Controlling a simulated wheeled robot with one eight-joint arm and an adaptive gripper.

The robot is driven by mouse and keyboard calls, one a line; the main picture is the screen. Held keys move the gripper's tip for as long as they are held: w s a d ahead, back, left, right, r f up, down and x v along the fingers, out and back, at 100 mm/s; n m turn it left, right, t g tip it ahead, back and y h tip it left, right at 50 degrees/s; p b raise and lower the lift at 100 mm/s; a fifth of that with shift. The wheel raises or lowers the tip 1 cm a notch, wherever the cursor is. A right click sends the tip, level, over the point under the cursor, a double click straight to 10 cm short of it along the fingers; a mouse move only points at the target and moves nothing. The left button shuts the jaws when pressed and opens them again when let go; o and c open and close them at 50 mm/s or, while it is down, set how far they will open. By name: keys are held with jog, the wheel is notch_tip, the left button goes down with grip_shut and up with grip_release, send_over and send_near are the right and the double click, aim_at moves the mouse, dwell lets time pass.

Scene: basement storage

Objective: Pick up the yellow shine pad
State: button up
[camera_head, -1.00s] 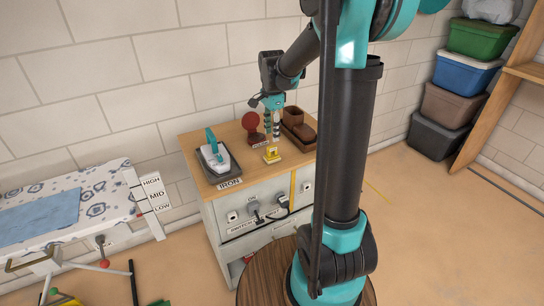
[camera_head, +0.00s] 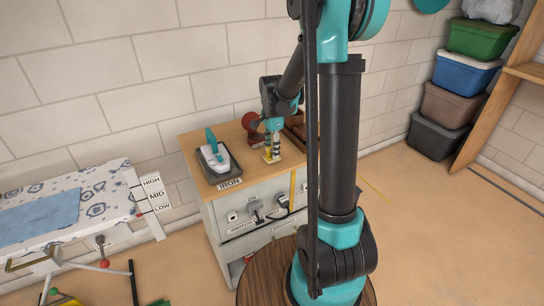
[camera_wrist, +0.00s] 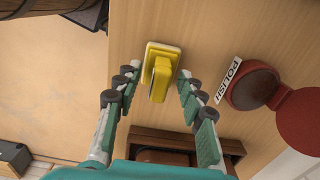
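The yellow shine pad (camera_wrist: 160,68) lies on the wooden cabinet top (camera_wrist: 215,30), a yellow block with a raised grip on a pale base. In the head view the pad (camera_head: 272,157) is partly hidden by my gripper. My gripper (camera_head: 272,140) points down at it from just above. In the wrist view my gripper (camera_wrist: 156,80) is open, with one finger on each side of the pad and visible gaps between. Nothing is held.
A dark red polish item (camera_wrist: 252,88) stands close by, beside a "POLISH" label (camera_wrist: 228,78). A brown wooden box (camera_wrist: 185,145) is near the fingers' base side. An iron (camera_head: 217,158) sits left on the cabinet. An ironing board (camera_head: 70,205) stands further left.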

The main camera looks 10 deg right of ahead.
grip_shut()
jog(key=shift+r, duration=0.2)
notch_tip(320, 180, up, 20)
jog(key=shift+f, duration=0.15)
dwell(0.5)
jog(key=c, duration=0.7)
grip_release()
grip_shut()
